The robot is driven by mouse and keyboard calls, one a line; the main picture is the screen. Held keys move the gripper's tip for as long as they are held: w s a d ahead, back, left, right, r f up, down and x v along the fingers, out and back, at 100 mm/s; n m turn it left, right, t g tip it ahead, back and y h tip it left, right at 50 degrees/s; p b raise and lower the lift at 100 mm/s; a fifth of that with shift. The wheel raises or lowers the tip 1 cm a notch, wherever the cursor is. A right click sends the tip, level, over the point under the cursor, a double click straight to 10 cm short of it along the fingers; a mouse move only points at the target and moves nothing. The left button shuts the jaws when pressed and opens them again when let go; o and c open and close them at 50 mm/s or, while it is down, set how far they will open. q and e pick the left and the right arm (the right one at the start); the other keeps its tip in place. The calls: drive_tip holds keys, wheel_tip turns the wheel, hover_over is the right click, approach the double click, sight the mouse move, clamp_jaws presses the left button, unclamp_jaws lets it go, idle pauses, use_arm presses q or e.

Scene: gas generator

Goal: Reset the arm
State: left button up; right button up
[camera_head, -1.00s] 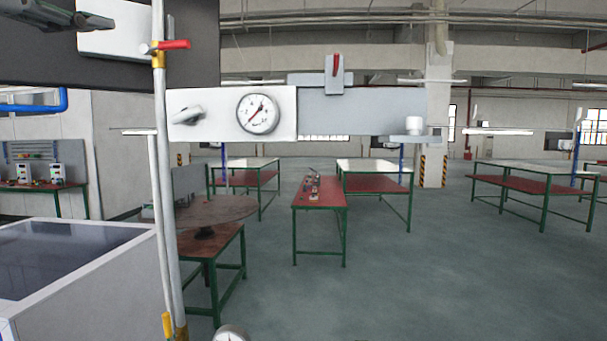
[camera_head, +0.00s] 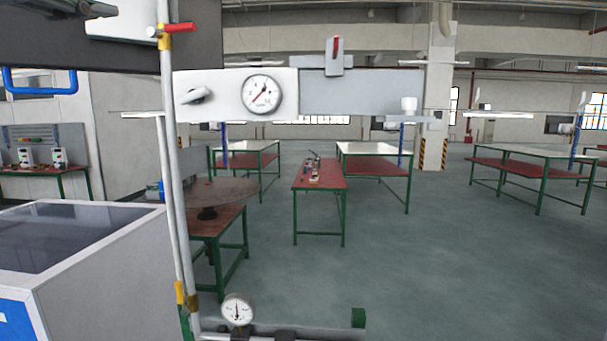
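Neither of my grippers shows in the head view, so I cannot see whether they are open or shut. No part of my arms that I can be sure of is in view. The gas generator equipment stands close in front. It has a white panel with a round pressure gauge (camera_head: 262,94) and a grey knob (camera_head: 198,96). A red-handled valve (camera_head: 180,27) sits on the upright pipe (camera_head: 171,150). A second gauge (camera_head: 237,310) stands low on a horizontal pipe at the bottom.
A large grey cabinet (camera_head: 105,270) fills the lower left. A red-topped workbench (camera_head: 319,174) with small items stands in the middle distance. Other green-framed tables (camera_head: 520,157) stand farther back and right. The grey floor (camera_head: 450,270) at the lower right is clear.

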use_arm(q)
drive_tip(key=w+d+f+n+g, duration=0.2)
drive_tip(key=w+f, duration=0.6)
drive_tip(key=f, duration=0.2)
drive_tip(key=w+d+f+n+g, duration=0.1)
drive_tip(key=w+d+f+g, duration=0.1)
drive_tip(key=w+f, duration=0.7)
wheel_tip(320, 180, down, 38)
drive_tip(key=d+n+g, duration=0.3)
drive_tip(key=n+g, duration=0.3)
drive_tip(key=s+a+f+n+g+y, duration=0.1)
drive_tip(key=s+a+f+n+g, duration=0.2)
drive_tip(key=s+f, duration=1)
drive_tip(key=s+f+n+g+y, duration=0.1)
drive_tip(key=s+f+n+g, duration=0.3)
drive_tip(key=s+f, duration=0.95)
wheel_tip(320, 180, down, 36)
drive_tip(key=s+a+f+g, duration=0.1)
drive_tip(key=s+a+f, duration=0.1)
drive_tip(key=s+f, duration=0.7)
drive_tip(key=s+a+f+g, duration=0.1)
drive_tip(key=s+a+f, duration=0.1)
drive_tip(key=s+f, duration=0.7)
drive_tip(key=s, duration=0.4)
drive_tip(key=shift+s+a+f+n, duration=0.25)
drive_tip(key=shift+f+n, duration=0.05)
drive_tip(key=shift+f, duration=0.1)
